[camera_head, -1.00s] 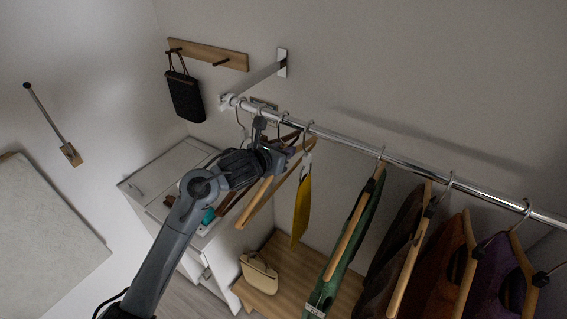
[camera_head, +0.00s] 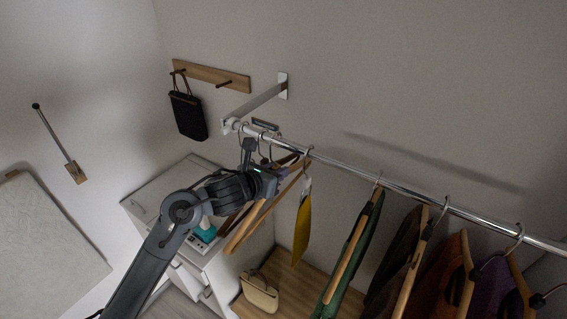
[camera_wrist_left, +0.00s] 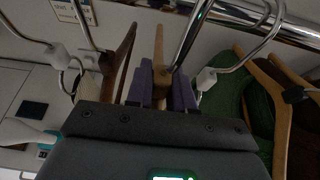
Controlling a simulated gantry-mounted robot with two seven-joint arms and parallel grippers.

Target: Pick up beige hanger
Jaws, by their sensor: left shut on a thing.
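The beige wooden hanger (camera_head: 258,216) hangs near the left end of the metal rail. It shows in the left wrist view (camera_wrist_left: 159,52) between the purple finger pads. My left gripper (camera_head: 284,173) is shut on it just below the rail; in the left wrist view the fingers (camera_wrist_left: 163,92) flank the wood. The hooks (camera_head: 309,154) by the gripper still reach the rail. A darker wooden hanger (camera_wrist_left: 122,55) is just left of the gripped one. The gripper hides part of both. My right gripper is not in view.
The rail (camera_head: 400,190) holds a yellow item (camera_head: 302,229), a green garment (camera_head: 350,250) and several other hangers to the right. A white cabinet (camera_head: 225,262) stands below left. A black bag (camera_head: 187,115) hangs on wall pegs. A cream bag (camera_head: 260,292) sits on a wooden shelf.

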